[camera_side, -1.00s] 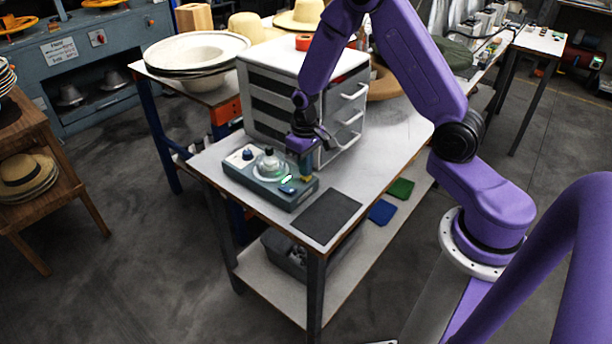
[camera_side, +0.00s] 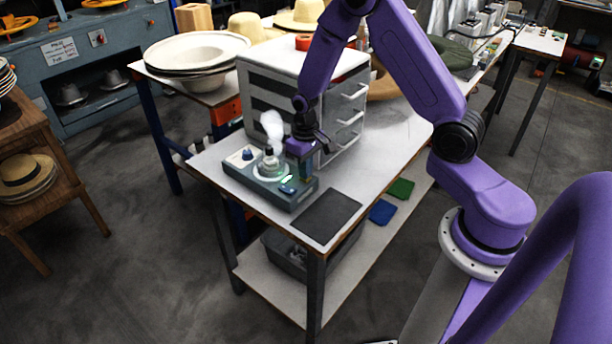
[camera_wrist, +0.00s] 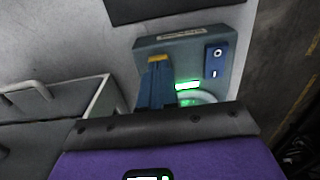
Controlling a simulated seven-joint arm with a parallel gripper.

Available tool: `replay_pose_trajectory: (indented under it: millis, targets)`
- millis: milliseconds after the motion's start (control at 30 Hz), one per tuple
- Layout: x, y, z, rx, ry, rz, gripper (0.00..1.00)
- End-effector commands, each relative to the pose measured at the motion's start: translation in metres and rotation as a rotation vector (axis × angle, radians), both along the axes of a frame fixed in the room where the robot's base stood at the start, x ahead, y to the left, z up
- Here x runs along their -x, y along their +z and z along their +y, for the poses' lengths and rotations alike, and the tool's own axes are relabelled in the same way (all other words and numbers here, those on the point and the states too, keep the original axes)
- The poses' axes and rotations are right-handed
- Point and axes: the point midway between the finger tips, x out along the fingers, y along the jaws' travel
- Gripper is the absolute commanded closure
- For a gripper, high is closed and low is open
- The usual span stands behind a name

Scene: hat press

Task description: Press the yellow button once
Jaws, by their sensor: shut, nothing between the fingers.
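The grey-blue control box (camera_side: 290,201) sits on the white table; its near end shows in the wrist view (camera_wrist: 190,41). A green light (camera_side: 287,179) glows on its top, also in the wrist view (camera_wrist: 188,86). My gripper (camera_side: 304,175) is shut and empty, pointing down at the box's right end. In the wrist view its dark blue fingers (camera_wrist: 157,85) end at a small yellow patch (camera_wrist: 157,58), which looks like the yellow button's edge. The fingers hide the rest, so I cannot tell how far it is pressed. White steam (camera_side: 271,126) rises from the box's round nozzle.
A drawer cabinet (camera_side: 288,58) stands just behind my gripper, its handles facing right. A dark mat (camera_side: 326,216) lies in front of the box. Blue (camera_side: 382,211) and green (camera_side: 400,189) pads lie on the lower shelf. The table's right part is clear.

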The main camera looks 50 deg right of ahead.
Motion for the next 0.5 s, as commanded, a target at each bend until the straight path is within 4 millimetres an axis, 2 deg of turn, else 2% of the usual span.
replay_pose_trajectory:
  millis: [500]
  targets:
    - [0.0,0.022,0.0,0.0,-0.001,-0.001,1.0]
